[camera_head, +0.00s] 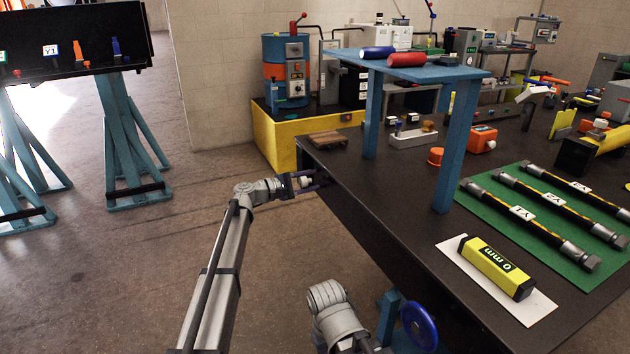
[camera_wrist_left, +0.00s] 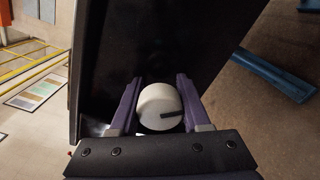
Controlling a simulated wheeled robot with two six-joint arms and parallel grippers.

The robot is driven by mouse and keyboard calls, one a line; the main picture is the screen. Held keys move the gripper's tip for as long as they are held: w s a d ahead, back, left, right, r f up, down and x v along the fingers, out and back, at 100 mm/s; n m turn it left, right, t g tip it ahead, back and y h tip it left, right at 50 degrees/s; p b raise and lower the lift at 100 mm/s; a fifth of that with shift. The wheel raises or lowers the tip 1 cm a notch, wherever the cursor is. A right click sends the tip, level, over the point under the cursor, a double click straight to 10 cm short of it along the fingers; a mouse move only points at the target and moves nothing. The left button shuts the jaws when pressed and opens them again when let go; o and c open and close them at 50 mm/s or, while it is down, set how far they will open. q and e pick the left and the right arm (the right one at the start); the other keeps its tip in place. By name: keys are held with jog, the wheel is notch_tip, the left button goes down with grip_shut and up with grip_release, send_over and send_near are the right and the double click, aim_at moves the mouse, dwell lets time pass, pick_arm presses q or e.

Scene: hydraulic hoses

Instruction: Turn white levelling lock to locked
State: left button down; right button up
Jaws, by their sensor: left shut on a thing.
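The white levelling lock (camera_wrist_left: 160,100) is a round white knob on the dark side face of the workbench, with a black mark that lies nearly level on its right half in the left wrist view. My left gripper (camera_head: 306,182) is at the bench's left side in the head view. Its two purple fingers (camera_wrist_left: 157,92) stand on either side of the knob and are shut on it. In the head view only a small white part of the knob (camera_head: 306,182) shows between the fingers. My right arm shows at the bottom centre, but its gripper is not visible.
The black workbench top (camera_head: 385,205) is just right of my left gripper, with a wooden pallet (camera_head: 328,140) near its corner. A blue handwheel (camera_head: 420,327) is under its front edge.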

aim_at(300, 183)
pick_arm(q)
jog(key=shift+m, duration=3.7)
jog(key=shift+c, duration=1.8)
grip_release()
jog(key=shift+v, duration=3.95)
jog(key=shift+a, duration=0.1)
